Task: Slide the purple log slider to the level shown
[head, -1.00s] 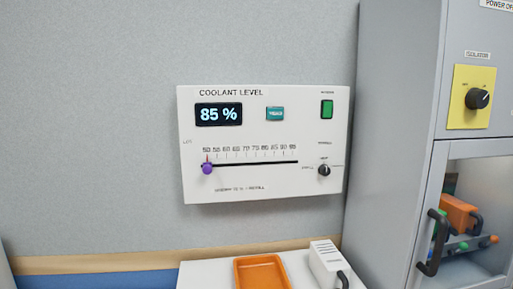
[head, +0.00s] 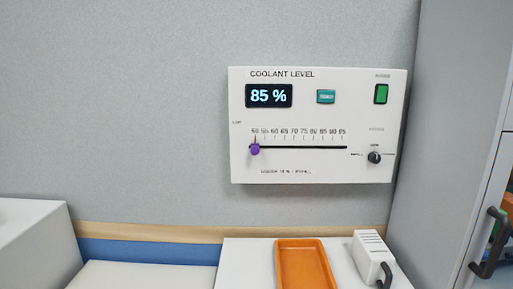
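The purple log slider (head: 255,149) sits at the far left end of its black slot (head: 305,147), under the lowest mark of the printed scale. It is on a white panel (head: 335,172) titled "COOLANT LEVEL", mounted on the grey wall. The panel's dark display (head: 268,96) reads 85 %. The scale numbers run up to about 95 at the right, and the small print is blurred. Neither of my grippers shows in the head view.
A teal button (head: 326,97), a green switch (head: 381,94) and a black knob (head: 374,158) share the panel. Below are an orange tray (head: 318,265) and a white handheld device (head: 372,258) on a white surface. A grey cabinet (head: 445,130) stands close on the right.

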